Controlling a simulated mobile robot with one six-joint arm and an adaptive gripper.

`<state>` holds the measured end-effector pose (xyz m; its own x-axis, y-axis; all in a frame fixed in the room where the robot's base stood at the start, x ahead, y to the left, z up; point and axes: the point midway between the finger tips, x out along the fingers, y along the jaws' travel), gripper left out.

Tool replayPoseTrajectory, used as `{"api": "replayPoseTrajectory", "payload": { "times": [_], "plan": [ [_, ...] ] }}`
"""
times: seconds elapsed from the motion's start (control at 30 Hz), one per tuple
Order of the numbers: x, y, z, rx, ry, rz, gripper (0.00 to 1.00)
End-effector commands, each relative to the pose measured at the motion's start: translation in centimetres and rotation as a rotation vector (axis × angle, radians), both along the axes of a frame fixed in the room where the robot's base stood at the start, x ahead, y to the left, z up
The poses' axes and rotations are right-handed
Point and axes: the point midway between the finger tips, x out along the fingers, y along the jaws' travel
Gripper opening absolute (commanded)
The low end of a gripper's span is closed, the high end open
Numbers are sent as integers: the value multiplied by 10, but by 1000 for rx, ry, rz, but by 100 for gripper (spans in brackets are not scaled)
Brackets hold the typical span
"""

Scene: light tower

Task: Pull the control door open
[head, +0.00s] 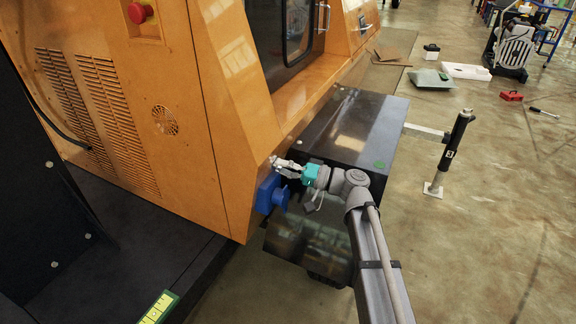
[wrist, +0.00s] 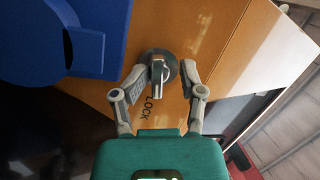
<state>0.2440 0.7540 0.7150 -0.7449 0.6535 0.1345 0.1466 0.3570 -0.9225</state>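The orange machine body (head: 215,110) fills the left of the head view. A windowed door (head: 283,35) with a bar handle (head: 323,17) is at the top; it looks closed. I cannot tell which panel is the control door. My gripper (head: 277,164) is at the machine's lower corner, above a blue part (head: 270,194). In the wrist view my gripper (wrist: 165,66) has its fingers spread on both sides of a round metal lock knob (wrist: 158,77) on the orange panel. The word LOCK is printed below it. Whether the fingers touch the knob is unclear.
The blue part (wrist: 60,35) is close to the left finger in the wrist view. A black box (head: 345,125) lies beneath and beside my arm. A black post (head: 450,150) stands to the right.

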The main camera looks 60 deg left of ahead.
Motion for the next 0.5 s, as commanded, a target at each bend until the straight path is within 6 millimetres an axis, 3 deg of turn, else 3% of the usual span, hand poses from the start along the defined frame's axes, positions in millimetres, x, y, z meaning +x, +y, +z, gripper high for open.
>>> {"api": "replayPoseTrajectory", "payload": {
  "times": [0.5],
  "plan": [
    [2,2,1,2,4,-1,49]
  ]
}}
